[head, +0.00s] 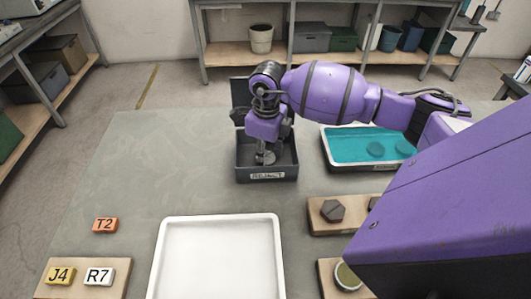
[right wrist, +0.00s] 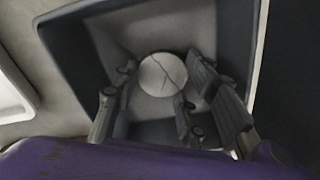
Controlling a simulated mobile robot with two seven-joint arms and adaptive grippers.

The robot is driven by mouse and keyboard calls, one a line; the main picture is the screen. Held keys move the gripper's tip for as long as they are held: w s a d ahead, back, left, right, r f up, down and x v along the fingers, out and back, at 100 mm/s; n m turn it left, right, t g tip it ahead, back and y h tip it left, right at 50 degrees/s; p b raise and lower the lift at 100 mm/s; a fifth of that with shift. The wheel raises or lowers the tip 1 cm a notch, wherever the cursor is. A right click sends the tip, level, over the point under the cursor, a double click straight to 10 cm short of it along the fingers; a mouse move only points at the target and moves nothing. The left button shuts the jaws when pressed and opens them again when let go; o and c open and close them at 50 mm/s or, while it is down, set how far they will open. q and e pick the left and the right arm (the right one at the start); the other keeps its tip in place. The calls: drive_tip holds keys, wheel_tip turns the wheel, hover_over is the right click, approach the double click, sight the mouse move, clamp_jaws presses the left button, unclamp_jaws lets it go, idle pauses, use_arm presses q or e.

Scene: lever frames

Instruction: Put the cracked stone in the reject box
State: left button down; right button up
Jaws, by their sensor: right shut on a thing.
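The cracked stone (right wrist: 162,74) is a pale round disc with a dark branching crack, seen in the right wrist view. My right gripper (right wrist: 158,92) is shut on it, with fingers on both sides. In the head view my right gripper (head: 265,153) points down inside the dark reject box (head: 267,176), which has a REJECT label on its front and a raised lid behind. The box walls (right wrist: 235,40) surround the stone in the right wrist view. Whether the stone touches the box floor I cannot tell. My left gripper is not in view.
A white tray (head: 217,220) lies in front of the box. A tray with teal liquid (head: 345,150) and dark discs stands to the right. Wooden boards (head: 320,224) hold a hexagonal piece (head: 332,210) and a round one.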

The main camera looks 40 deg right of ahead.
drive_tip(key=o, duration=1)
drive_tip(key=shift+f, duration=0.15)
drive_tip(key=shift+c, duration=0.2)
wheel_tip(320, 180, up, 12)
drive_tip(key=shift+s+r, duration=0.15)
drive_tip(key=shift+r, duration=0.05)
drive_tip(key=shift+d, duration=0.1)
